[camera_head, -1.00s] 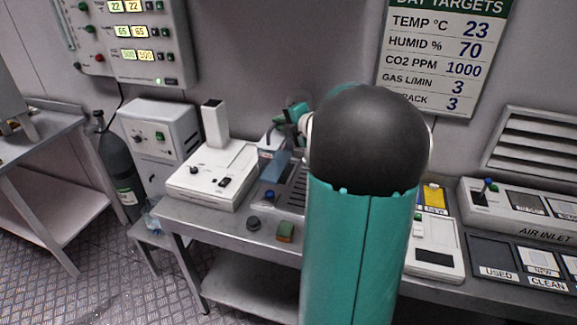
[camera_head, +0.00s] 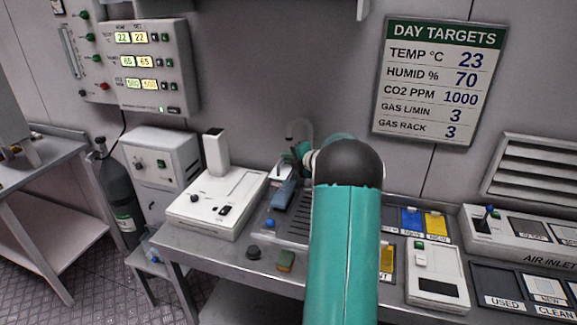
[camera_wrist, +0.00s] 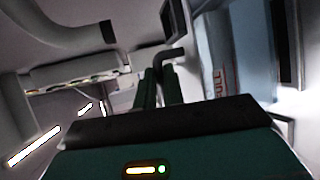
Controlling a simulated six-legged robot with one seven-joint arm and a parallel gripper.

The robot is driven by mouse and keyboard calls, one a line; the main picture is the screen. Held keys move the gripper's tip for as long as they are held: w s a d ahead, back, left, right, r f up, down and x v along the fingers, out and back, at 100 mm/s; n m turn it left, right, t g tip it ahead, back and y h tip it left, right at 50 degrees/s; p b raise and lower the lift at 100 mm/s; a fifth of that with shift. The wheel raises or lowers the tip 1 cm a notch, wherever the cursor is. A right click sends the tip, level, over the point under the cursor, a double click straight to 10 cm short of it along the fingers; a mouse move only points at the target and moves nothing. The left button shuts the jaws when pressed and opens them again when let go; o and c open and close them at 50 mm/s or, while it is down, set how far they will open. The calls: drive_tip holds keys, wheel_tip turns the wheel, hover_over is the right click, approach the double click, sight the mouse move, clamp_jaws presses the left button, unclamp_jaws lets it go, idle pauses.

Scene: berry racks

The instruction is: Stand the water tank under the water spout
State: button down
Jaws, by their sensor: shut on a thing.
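The blue water tank (camera_head: 283,196) shows left of my gripper in the head view, at the back of the slotted metal tray (camera_head: 283,230). In the wrist view its pale blue side (camera_wrist: 230,50) with red FULL lettering is at the right. My gripper (camera_head: 302,156) is mostly behind my arm in the head view. In the wrist view its green fingers (camera_wrist: 158,88) are shut around a dark bent piece, apparently the tank's handle. A grey curved pipe (camera_wrist: 75,35) at upper left may be the water spout. I cannot tell whether the tank touches the tray.
A white instrument (camera_head: 218,195) stands close left of the tray. A black knob (camera_head: 253,252) and a small green-brown block (camera_head: 286,260) are at the bench front. Blue and yellow packets (camera_head: 423,222) and a white device (camera_head: 435,275) are at the right. The wall is close behind.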

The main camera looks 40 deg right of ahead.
sight(288, 168)
drive_tip(key=shift+a+f, duration=0.1)
drive_tip(key=shift+f, duration=1.35)
drive_tip(key=c, duration=1.5)
unclamp_jaws()
